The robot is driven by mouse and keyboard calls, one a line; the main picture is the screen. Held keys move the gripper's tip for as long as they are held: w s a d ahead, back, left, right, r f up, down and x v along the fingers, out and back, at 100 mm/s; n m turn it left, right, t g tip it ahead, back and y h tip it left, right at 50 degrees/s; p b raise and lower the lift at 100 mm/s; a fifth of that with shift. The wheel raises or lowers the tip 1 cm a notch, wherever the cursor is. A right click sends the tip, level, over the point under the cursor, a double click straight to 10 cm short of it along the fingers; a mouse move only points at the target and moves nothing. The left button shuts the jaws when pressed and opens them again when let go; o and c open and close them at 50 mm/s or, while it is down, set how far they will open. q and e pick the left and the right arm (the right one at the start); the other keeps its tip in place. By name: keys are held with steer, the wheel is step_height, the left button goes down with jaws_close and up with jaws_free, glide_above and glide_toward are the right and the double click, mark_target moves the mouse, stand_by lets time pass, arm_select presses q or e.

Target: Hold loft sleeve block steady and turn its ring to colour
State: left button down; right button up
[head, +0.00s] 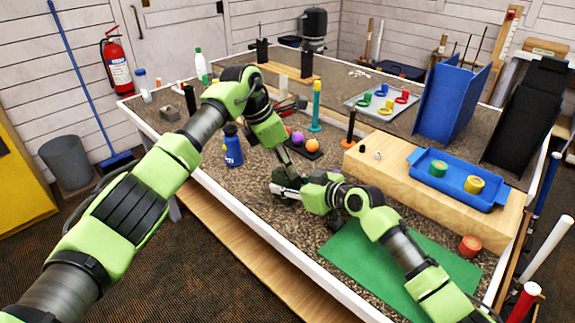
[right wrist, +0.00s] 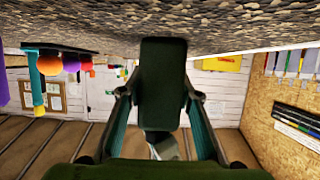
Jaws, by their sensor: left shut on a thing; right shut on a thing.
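My two grippers meet low over the middle of the table in the head view. My left gripper (head: 284,168) comes down from above, shut on a small part there. My right gripper (head: 288,188) reaches in from the right, shut at the same spot. In the right wrist view, a dark block (right wrist: 163,80), which I take as the loft sleeve block, stands between the fingers of my right gripper (right wrist: 160,98), close to the table surface. A light grey piece (right wrist: 164,149) shows at the block's lower end in that view. The ring and its colour cannot be made out.
A blue bottle (head: 232,147) stands left of the grippers. Purple and orange balls on a dark holder (head: 306,154) sit just behind. A wooden platform (head: 398,189) with a blue tray (head: 452,192) is at the right. A green mat (head: 362,262) lies in front.

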arm_select(q)
steer(key=shift+n, duration=0.3)
steer(key=n+t, duration=0.1)
steer(key=n, duration=0.1)
steer(key=n+y, duration=0.1)
steer(key=n, duration=0.1)
steer(key=shift+s+d+n+t, duration=0.1)
steer(key=shift+n+t, duration=0.3)
steer(key=n, duration=0.1)
steer(key=n+y, duration=0.1)
steer(key=n, duration=0.1)
steer(key=n+y, duration=0.1)
steer(key=n, duration=0.1)
steer(key=shift+s+d+t, duration=0.15)
steer(key=shift+d+t, duration=0.1)
steer(key=shift+t, duration=0.15)
steer(key=n, duration=0.2)
steer(key=n+y, duration=0.1)
steer(key=n, duration=0.1)
steer(key=n+y, duration=0.1)
steer(key=shift+d+n, duration=0.25)
steer(key=shift+n, duration=0.15)
steer(key=n+y, duration=0.1)
steer(key=n, duration=0.1)
steer(key=n+y, duration=0.1)
steer(key=n, duration=0.2)
steer(key=shift+d+g, duration=0.15)
steer(key=shift+g, duration=0.25)
steer(key=shift+n, duration=0.3)
